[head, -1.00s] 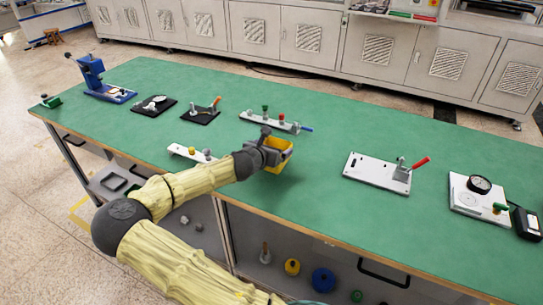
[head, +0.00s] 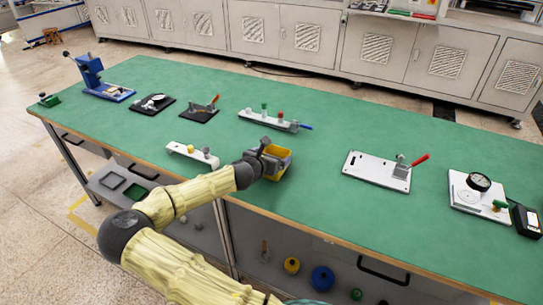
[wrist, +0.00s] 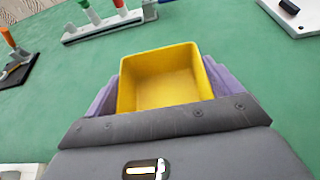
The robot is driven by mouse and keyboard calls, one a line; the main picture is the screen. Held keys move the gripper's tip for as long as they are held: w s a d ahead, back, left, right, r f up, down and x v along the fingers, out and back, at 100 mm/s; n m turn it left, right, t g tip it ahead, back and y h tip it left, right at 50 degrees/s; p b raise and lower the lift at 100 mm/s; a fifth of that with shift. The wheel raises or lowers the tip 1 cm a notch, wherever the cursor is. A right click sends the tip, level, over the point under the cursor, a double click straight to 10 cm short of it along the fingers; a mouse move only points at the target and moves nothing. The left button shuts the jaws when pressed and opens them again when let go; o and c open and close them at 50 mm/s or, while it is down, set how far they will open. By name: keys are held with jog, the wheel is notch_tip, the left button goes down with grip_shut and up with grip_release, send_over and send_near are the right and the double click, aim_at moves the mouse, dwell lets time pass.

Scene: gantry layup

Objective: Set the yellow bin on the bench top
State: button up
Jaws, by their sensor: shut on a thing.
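The yellow bin (head: 279,163) is at the end of my arm, over the green bench top (head: 330,140) near its front edge. It is an open, empty box and looks upright. My gripper (head: 268,157) is shut on it. In the wrist view the bin (wrist: 165,77) sits between the purple fingers of my gripper (wrist: 168,88), one on each side. The bin's underside is hidden, so I cannot tell whether it touches the bench top.
A white plate with a red-handled clamp (head: 377,170) lies to the right. The bench top between the bin and that plate is clear.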

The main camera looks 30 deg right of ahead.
jog(key=o, duration=0.7)
jog(key=shift+o, duration=0.2)
jog(key=shift+a+r, duration=0.1)
jog(key=shift+r, duration=0.05)
jog(key=v, duration=1.1)
jog(key=shift+s+a+r+p, duration=0.2)
jog(key=shift+s+a+p, duration=0.05)
jog(key=shift+p, duration=0.2)
